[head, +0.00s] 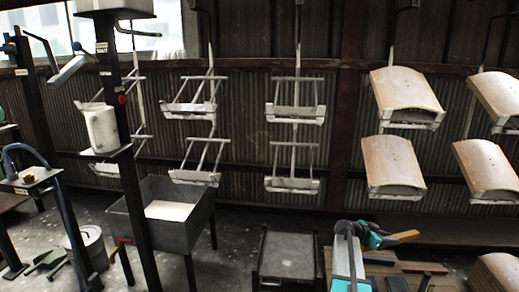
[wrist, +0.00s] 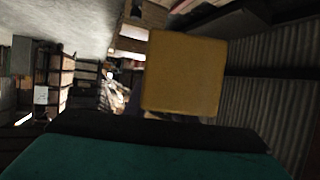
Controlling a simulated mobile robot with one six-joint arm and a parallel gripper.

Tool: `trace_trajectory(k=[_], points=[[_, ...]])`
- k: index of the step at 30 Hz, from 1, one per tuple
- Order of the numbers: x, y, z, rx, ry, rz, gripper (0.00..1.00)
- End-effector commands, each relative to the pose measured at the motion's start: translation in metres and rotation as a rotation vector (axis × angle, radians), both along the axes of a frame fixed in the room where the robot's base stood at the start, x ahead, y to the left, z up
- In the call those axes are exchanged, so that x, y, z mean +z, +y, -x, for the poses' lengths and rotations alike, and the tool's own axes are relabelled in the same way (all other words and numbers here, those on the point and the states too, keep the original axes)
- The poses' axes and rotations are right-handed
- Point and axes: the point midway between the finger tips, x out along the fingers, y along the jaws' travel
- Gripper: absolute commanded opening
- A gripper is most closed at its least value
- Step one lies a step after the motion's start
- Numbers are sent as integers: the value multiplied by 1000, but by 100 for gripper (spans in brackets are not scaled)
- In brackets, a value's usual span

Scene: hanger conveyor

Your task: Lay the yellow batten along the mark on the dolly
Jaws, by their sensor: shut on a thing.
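The yellow batten (head: 404,237) is in my gripper (head: 383,240), at the lower right of the head view, and sticks out to the right of the jaws. In the wrist view the batten (wrist: 183,73) shows as a large yellow face just beyond the dark edge of my teal gripper. My gripper is shut on it and holds it above a wooden plank surface. A low dark cart with a grey top (head: 290,262), which looks like the dolly, stands left of my arm. Its visible top is bare. I cannot make out a mark on it.
The wooden plank surface (head: 414,267) under my gripper bears dark pieces. A grey bin on legs (head: 178,235) stands left of the cart. Hanging racks (head: 295,115) and curved tan panels (head: 407,92) line the back wall. Dark posts stand at the left.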

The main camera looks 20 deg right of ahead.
Motion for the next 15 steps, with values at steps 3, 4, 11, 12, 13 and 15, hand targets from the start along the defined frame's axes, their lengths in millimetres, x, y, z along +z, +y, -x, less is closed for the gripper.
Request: trace_trajectory(k=[3,4,11,12,13,15], points=[[8,28,-33,48,-1,2,0],[10,35,-40,60,-2,1,0],[24,92,-94,155,-1,1,0],[27,102,-103,174,-1,1,0],[28,111,-110,188,-1,1,0],[32,130,-124,222,0,1,0]])
